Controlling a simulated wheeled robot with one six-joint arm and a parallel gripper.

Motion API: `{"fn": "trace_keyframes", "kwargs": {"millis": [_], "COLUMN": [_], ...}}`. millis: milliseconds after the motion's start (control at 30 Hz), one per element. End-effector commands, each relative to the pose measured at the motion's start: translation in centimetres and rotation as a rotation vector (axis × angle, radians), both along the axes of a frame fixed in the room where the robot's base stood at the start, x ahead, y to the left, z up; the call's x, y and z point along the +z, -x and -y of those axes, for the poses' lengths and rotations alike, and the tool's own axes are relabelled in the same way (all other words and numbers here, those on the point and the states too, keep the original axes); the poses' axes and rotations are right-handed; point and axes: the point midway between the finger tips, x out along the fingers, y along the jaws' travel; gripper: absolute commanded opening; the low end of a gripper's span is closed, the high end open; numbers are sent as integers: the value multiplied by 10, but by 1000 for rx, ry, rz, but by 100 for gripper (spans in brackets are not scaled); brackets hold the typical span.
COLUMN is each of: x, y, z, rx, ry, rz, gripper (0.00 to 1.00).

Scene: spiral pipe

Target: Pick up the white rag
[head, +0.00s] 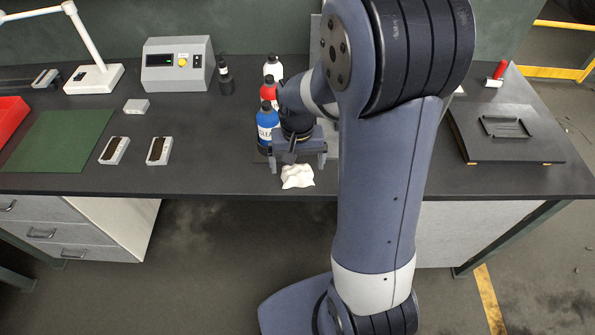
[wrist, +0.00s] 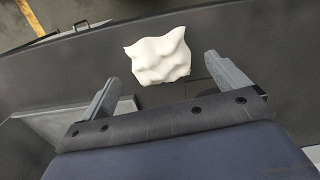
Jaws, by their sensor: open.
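The white rag (head: 297,176) lies crumpled near the front edge of the dark workbench (head: 230,178), just below my gripper in the head view. In the wrist view the rag (wrist: 158,54) lies beyond the fingertips, centred roughly between them and apart from both. My gripper (head: 298,165) is open and empty, with its two grey fingers spread wide; they also show in the wrist view (wrist: 160,72). My arm hides part of the bench to the right of the rag.
Blue (head: 267,125), red (head: 269,92) and white (head: 273,68) bottles stand close behind and left of my gripper. A dark bottle (head: 226,80) stands farther left. The bench left of the rag is clear.

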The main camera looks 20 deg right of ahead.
Motion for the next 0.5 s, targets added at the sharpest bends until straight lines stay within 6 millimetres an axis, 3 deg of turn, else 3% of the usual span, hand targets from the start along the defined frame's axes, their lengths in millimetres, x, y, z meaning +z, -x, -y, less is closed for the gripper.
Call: {"fn": "trace_keyframes", "kwargs": {"millis": [200, 500], "x": [-25, -28], "y": [0, 0], "z": [0, 0], "rx": [0, 0], "ry": [1, 0], "rz": [-2, 0], "gripper": [95, 93]}}
